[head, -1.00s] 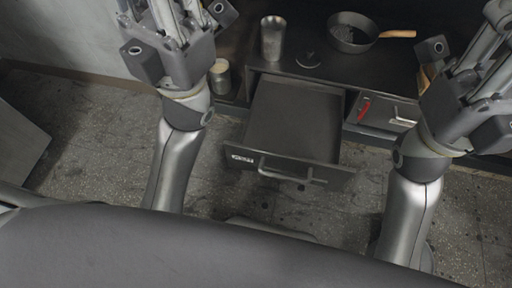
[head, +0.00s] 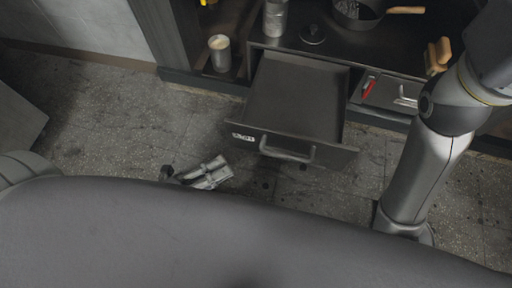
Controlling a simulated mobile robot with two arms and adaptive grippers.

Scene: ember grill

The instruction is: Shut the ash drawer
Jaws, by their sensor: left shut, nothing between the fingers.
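The ash drawer (head: 293,100) is dark grey and stands pulled well out of the cabinet, its inside looking empty. Its front panel carries a small white label (head: 243,137) at the left and a metal bar handle (head: 287,152) in the middle. My left gripper (head: 222,172) is shut and empty, low in front of the drawer and a little left of the handle, apart from it in the picture. Part of it is hidden behind my own body's edge. My right arm rises at the right, and its gripper is out of the picture.
A pan with a wooden handle (head: 405,10), a metal canister (head: 275,18) and a round lid (head: 313,34) stand on the cabinet top. A cup (head: 219,53) stands at the left. A red item (head: 369,88) and another handle (head: 406,97) are right of the drawer.

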